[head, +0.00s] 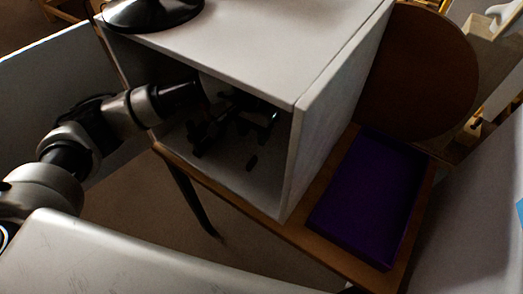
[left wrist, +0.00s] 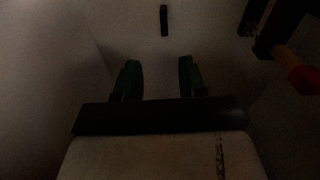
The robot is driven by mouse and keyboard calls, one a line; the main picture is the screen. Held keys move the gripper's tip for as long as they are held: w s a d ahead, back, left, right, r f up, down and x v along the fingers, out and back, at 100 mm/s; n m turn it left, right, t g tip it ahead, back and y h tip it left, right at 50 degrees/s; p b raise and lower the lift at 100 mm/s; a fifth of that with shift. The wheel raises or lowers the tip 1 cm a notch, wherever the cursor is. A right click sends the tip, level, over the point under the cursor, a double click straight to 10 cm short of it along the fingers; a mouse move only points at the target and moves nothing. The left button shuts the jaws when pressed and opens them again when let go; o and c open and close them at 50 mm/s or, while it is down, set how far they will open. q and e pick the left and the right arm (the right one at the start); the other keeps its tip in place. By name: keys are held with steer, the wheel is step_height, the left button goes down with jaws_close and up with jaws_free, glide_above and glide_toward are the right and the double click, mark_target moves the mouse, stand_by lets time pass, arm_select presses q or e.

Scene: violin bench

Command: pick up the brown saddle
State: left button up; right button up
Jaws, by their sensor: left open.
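A small dark elongated piece (head: 252,162) lies on the floor of the open-fronted white box, apart from other things. It also shows in the left wrist view (left wrist: 164,20), just beyond and between the fingertips. It may be the brown saddle, but in this shade its colour looks nearly black. My left gripper (head: 256,126) reaches into the box from the left. Its two green-tinged fingers (left wrist: 160,72) are apart with nothing between them, short of the piece. My right gripper is in neither view.
A dark object (head: 200,138) stands left of my gripper inside the box; a dark part with a red-orange end (left wrist: 298,72) shows at right in the wrist view. The box walls (head: 335,110) are close. A purple tray (head: 368,195) lies outside, right.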

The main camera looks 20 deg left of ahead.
arm_select(q)
glide_above(254, 157)
steer(key=f, duration=0.5)
steer(key=shift+s, duration=0.25)
steer(key=f, duration=0.2)
steer(key=f+p, duration=0.1)
steer(key=f, duration=0.2)
steer(key=shift+w+f, duration=0.2)
steer(key=shift+f, duration=0.1)
jaws_close()
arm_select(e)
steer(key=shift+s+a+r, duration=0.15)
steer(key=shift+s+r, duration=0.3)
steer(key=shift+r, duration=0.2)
